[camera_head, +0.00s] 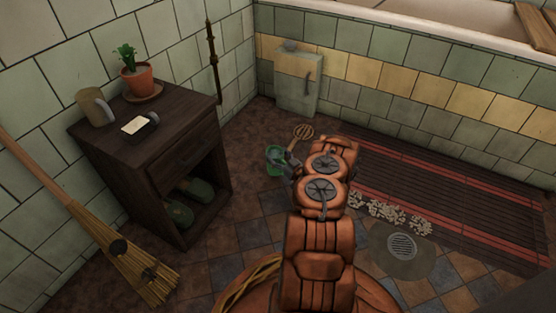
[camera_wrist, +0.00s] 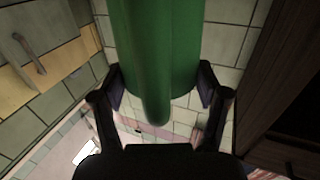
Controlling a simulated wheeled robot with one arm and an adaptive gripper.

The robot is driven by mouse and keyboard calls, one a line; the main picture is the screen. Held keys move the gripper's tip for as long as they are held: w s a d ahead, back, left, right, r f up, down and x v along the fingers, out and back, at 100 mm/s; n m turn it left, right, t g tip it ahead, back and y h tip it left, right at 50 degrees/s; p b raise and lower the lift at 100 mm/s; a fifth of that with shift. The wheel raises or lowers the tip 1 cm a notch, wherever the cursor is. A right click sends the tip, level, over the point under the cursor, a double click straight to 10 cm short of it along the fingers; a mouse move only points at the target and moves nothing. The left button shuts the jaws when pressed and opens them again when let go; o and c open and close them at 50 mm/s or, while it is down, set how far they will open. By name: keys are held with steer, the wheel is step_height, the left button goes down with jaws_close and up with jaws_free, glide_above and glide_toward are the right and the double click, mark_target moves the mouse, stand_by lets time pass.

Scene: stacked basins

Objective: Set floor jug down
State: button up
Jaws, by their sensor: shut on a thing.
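The green jug (camera_head: 275,160) shows small in the head view, just left of my arm's end, above the dark tiled floor. I cannot tell from that view whether its bottom touches the floor. In the wrist view the jug (camera_wrist: 155,50) is a large green shape filling the upper middle, with a rounded green part in front like a handle or spout. My gripper (camera_wrist: 160,85) has one finger on each side of the jug and is shut on it. In the head view my gripper (camera_head: 288,167) is partly hidden by my arm.
A broom (camera_head: 100,225) leans left. A grey-green box (camera_head: 298,85) stands at the wall. A round-headed wooden tool (camera_head: 303,132) is behind the jug. A slatted mat (camera_head: 440,200) lies right.

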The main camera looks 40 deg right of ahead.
mark_target(278, 162)
steer(key=shift+w+d+f, duration=0.15)
steer(key=shift+f, duration=0.05)
steer(key=shift+f+b, duration=1.35)
steer(key=shift+f, duration=0.2)
steer(key=o, duration=1.8)
steer(key=shift+f, duration=0.1)
steer(key=shift+o, duration=0.2)
